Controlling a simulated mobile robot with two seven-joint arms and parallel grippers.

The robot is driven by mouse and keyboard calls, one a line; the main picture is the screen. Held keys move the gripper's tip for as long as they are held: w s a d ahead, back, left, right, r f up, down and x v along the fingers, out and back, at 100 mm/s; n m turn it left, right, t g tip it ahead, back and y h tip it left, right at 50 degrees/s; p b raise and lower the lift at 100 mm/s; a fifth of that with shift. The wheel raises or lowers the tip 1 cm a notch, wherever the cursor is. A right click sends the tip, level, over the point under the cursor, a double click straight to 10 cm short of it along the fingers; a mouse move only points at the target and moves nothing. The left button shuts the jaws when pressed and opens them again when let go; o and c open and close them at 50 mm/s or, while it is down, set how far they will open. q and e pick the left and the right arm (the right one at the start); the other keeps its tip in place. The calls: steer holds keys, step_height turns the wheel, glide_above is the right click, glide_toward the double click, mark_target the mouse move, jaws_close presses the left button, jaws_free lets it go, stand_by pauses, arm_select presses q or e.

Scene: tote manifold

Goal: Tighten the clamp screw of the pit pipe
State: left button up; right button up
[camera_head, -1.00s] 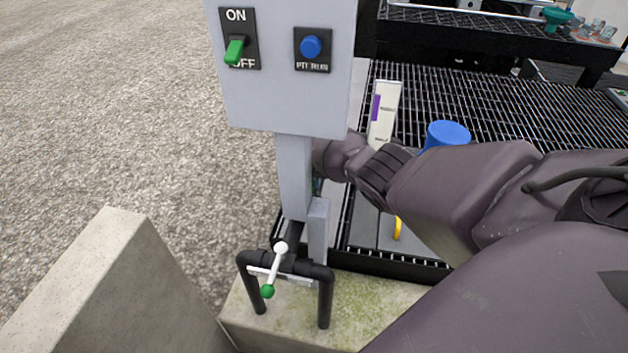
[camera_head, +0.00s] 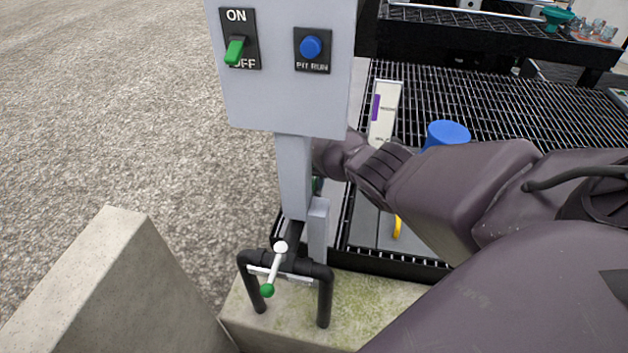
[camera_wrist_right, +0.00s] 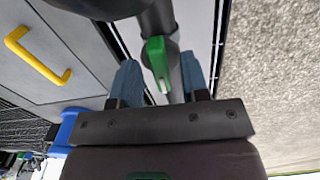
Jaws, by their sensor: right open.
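A green piece (camera_wrist_right: 156,55), which looks like the clamp screw's grip, sits on a dark pipe (camera_wrist_right: 157,17) in the right wrist view. My right gripper (camera_wrist_right: 161,78) is open, with one blue finger on each side of the green piece. I cannot tell whether either finger touches it. In the head view, my right arm reaches in from the right, and the gripper is hidden behind the grey post (camera_head: 294,175). Only a small bit of green shows beside the post. My left gripper is not in view.
A control box (camera_head: 285,90) with a green ON/OFF switch and blue PIT RUN button tops the post. A black pipe frame (camera_head: 322,290) with a green-tipped lever (camera_head: 274,270) stands below. A concrete block (camera_head: 120,285) is at left. A blue cylinder (camera_head: 448,132) stands behind my arm.

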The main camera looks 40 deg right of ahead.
mark_target(314, 181)
step_height(314, 181, up, 9)
steer(key=p, duration=0.3)
steer(key=shift+r, duration=0.1)
steer(key=shift+r+p, duration=0.5)
steer(key=shift+r, duration=0.1)
